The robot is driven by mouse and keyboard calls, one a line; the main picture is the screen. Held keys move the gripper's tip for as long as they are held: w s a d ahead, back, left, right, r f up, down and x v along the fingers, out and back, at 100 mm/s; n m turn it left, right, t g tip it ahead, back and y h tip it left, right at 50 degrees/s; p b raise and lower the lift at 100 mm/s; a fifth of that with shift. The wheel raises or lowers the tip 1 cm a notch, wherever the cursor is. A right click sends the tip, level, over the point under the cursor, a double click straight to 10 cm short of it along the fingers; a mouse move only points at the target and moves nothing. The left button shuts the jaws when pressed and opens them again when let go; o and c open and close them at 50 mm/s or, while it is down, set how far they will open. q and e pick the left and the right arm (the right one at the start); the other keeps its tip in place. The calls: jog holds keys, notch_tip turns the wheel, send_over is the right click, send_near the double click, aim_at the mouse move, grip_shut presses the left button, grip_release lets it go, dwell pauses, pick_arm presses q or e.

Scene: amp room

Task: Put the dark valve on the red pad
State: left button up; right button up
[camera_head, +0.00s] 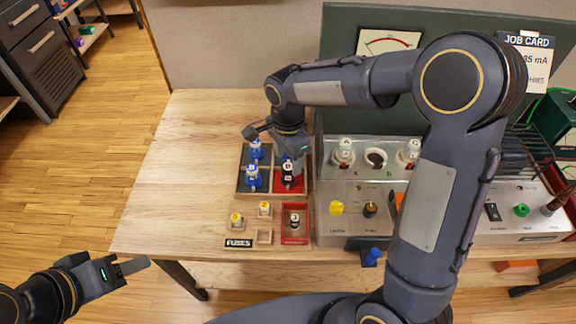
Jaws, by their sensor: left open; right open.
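The dark valve (287,174), black with white marks, stands upright on the red pad (297,187) in the right part of a dark tray (240,188) on the workbench. My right gripper (275,153) is open just above and around the top of the valve, one finger spread to the left; the gripper hides part of the pad and tray. I cannot tell whether a finger touches the valve. My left gripper (133,267) is open and empty, low at the left, off the bench's front edge.
Two blue valves (252,177) stand in the tray's left part. A grey socket panel (335,215) and a meter board stand to the right. The bench's left side (185,165) is clear.

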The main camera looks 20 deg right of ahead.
aim_at(288, 167)
notch_tip(288, 167, up, 7)
dwell(0.3)
dwell(0.5)
